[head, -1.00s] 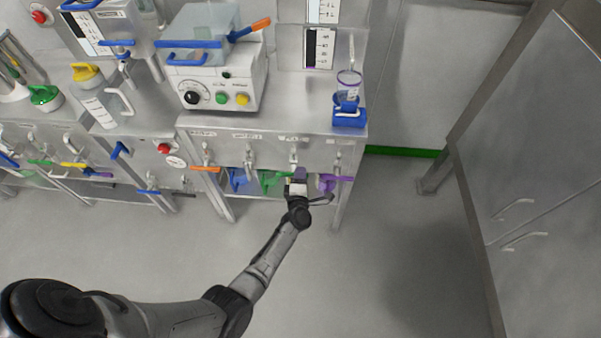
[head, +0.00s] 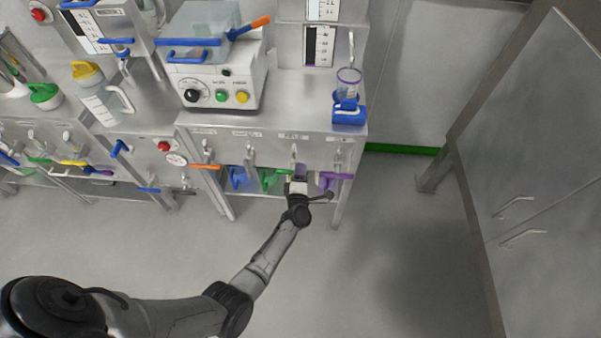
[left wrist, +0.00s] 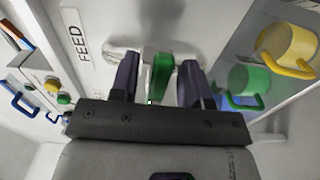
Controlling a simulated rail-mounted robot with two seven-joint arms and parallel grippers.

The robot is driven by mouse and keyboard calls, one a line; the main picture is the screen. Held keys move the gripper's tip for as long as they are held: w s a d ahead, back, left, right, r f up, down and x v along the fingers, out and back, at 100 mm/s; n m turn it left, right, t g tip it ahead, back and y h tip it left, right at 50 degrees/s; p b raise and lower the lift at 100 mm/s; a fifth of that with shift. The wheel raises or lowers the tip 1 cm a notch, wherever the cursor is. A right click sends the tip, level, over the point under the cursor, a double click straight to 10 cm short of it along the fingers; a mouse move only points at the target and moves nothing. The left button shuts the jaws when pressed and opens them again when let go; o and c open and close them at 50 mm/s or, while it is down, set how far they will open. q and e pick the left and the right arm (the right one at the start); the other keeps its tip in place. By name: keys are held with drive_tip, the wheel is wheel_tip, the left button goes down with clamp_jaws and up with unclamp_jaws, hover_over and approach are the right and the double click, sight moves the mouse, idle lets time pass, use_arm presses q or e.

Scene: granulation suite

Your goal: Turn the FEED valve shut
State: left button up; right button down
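The FEED label (left wrist: 77,44) is on the pale panel in the left wrist view. Beside it is a pale valve body with a green handle (left wrist: 161,76), seen nearly end-on. My left gripper (left wrist: 158,80) has its two dark fingers apart, one on each side of the green handle, with narrow gaps visible between. In the head view my left gripper (head: 299,175) is at the front of the bench, at the third valve from the left in its row, and hides part of it. My right gripper is in neither view.
Green (left wrist: 249,84) and yellow (left wrist: 287,49) mugs are at the right of the wrist view. Open floor (head: 385,250) lies in front.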

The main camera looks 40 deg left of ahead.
use_arm(q)
drive_tip(key=shift+s, duration=0.1)
drive_tip(key=p+v, duration=0.4)
drive_tip(key=v, duration=0.9)
drive_tip(key=shift+s+d, duration=0.2)
drive_tip(key=shift+s, duration=0.05)
